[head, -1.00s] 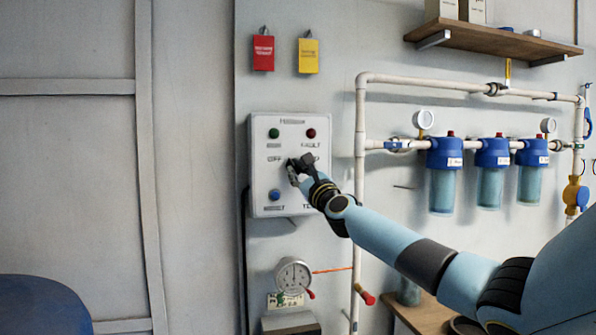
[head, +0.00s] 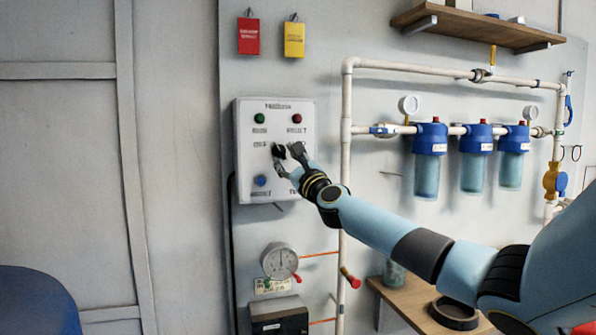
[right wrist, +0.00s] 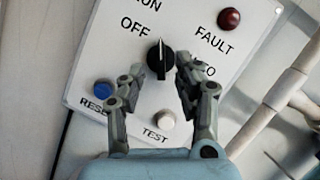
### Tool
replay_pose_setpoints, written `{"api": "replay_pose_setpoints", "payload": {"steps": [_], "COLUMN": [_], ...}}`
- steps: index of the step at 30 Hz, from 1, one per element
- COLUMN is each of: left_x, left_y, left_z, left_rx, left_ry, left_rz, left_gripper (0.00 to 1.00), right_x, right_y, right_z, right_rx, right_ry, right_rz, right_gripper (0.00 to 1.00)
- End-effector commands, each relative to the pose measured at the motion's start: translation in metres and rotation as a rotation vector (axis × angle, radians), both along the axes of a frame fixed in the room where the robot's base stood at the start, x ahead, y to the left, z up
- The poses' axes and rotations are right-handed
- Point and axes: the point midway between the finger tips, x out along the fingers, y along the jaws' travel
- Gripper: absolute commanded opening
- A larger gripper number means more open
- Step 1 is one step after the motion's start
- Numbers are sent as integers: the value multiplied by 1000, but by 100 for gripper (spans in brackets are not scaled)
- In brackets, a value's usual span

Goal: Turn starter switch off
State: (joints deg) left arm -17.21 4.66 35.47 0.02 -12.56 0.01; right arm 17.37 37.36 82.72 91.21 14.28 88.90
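The starter switch is a black rotary knob (head: 279,151) on a white control panel (head: 243,180). In the right wrist view the knob (right wrist: 160,62) has a white pointer line aimed up, on the OFF side of the tilted panel's upright. My right gripper (head: 288,158) is at the panel front, beside the knob. In the right wrist view the gripper (right wrist: 155,70) is open, with one finger on each side of the knob and visible gaps. The right finger covers part of the label ending in "O". My left gripper is not in view.
The panel also carries a green lamp (head: 259,118), a red FAULT lamp (head: 297,118), a blue RESET button (right wrist: 104,90) and a pale TEST button (right wrist: 166,118). A white pipe (head: 346,130) runs right of the panel. A pressure gauge (head: 280,262) sits below.

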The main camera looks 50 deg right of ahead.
Motion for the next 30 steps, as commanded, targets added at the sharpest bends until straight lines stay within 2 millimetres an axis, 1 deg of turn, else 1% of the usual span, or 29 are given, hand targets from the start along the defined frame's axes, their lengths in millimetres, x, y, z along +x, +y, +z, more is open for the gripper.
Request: {"api": "replay_pose_setpoints", "payload": {"steps": [1,6,9,13,18,30], "left_x": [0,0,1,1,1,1], "left_y": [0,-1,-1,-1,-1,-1], "left_z": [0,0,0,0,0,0], "left_rx": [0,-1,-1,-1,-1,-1], "left_ry": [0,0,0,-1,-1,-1], "left_rz": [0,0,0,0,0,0], "left_gripper": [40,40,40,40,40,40], "right_x": [-10,-44,-62,-79,-89,-89], "right_y": [3,14,19,24,27,27], "right_z": [-5,-18,-24,-30,-33,-33], "right_rx": [-3,-4,-4,-2,-2,0], "right_ry": [4,6,5,4,2,1], "right_rz": [2,2,2,0,0,-1], "right_gripper": [33,33,33,33,33,33]}}
